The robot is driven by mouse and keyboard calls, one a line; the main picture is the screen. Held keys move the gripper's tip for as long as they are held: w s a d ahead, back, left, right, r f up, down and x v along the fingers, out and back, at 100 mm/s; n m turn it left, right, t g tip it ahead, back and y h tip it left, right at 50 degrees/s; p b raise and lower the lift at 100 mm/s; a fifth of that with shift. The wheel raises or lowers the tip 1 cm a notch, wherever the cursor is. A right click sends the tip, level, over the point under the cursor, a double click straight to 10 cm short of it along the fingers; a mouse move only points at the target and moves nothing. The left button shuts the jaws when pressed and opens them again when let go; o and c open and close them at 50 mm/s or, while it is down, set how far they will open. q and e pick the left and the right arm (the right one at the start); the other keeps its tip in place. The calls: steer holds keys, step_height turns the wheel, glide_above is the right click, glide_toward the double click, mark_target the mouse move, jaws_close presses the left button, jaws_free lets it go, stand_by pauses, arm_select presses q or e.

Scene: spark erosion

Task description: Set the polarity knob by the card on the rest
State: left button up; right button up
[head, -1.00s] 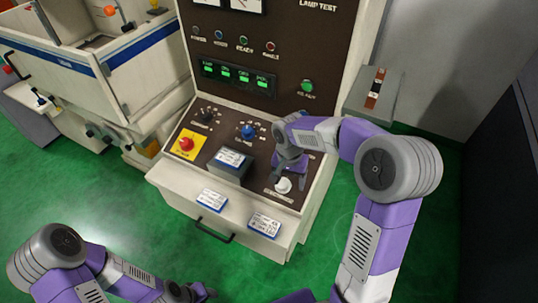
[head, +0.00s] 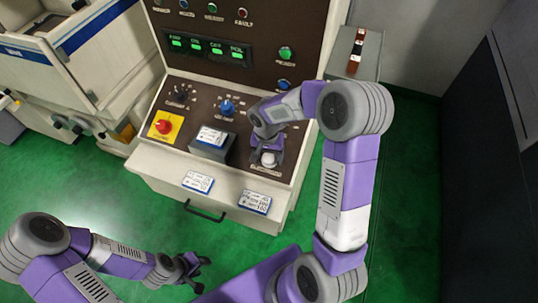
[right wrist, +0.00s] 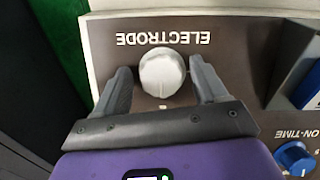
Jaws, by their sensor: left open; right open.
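A white round knob (right wrist: 162,72) sits on the dark console beside the printed word ELECTRODE, upside down in the right wrist view. My right gripper (right wrist: 162,88) is open with one finger on each side of the knob, and gaps show. In the head view the knob (head: 268,159) shows just under the right gripper (head: 267,151). A printed card (head: 212,136) lies on the dark raised rest (head: 210,153) left of the knob; its text is too small to read. My left gripper (head: 200,270) is open and empty, low over the green floor.
A blue knob (head: 227,107), a black knob (head: 180,94) and a red button (head: 164,126) on a yellow plate share the console. Two more cards, left (head: 198,182) and right (head: 255,202), lie on the pale front ledge. A dark handle (head: 207,215) juts out below.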

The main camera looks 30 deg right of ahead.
steer(key=shift+w, duration=0.15)
steer(key=shift+c, duration=1.3)
steer(key=c, duration=0.8)
steer(key=shift+f, duration=0.1)
